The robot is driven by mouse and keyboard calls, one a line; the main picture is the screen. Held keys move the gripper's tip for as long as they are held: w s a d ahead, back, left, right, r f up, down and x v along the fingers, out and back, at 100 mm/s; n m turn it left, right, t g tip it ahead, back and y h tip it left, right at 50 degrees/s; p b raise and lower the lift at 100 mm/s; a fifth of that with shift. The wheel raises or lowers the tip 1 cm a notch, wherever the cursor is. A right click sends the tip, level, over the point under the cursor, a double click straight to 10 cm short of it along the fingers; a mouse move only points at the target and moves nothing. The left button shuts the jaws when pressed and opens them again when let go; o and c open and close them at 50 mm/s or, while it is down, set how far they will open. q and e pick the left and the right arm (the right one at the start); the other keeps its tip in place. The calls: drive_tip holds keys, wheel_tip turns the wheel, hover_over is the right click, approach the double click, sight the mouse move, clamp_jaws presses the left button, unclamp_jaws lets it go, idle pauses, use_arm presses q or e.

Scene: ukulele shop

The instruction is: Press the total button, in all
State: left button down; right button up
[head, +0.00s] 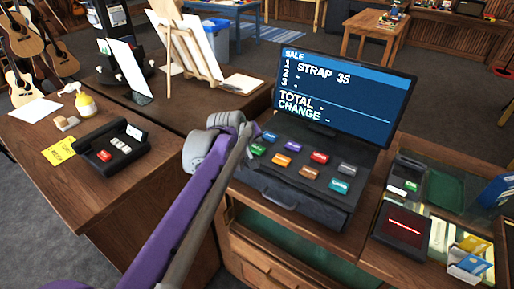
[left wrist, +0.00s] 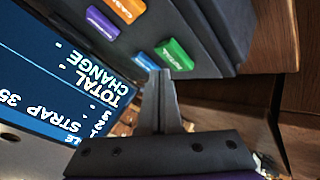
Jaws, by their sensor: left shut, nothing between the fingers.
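The cash register has a black key panel (head: 265,176) with several coloured buttons. A green button (head: 257,149) and a blue button (head: 270,136) sit at its left end; they also show in the left wrist view, the green one (left wrist: 174,54) beside the blue one (left wrist: 146,61). Their lettering is too small for me to read surely. The screen (head: 345,95) shows STRAP 35, with dashes after TOTAL and CHANGE. My left gripper (head: 247,135) is shut and empty, its tips (left wrist: 160,74) close to the green and blue buttons. I cannot tell whether they touch. My right gripper is not in view.
A card terminal (head: 408,178) and a dark pad with a red line (head: 403,225) lie right of the register. An easel (head: 190,45) stands behind.

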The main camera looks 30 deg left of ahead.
sight(257, 150)
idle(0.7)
use_arm(q)
drive_tip(key=shift+f, duration=0.45)
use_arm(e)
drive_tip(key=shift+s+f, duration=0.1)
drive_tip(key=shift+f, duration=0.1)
use_arm(q)
drive_tip(key=shift+f+b, duration=0.4)
drive_tip(key=shift+f, duration=0.1)
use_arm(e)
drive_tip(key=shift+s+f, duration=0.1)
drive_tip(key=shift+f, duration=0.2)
use_arm(q)
drive_tip(key=shift+r, duration=0.1)
drive_tip(key=shift+w+r+p, duration=0.1)
drive_tip(key=shift+r+p, duration=0.45)
drive_tip(key=shift+r, duration=0.25)
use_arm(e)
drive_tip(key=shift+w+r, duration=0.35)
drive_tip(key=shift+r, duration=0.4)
use_arm(q)
drive_tip(key=shift+r+p, duration=0.3)
drive_tip(key=shift+r, duration=0.25)
drive_tip(key=shift+r+p, duration=1.1)
drive_tip(key=shift+r, duration=0.95)
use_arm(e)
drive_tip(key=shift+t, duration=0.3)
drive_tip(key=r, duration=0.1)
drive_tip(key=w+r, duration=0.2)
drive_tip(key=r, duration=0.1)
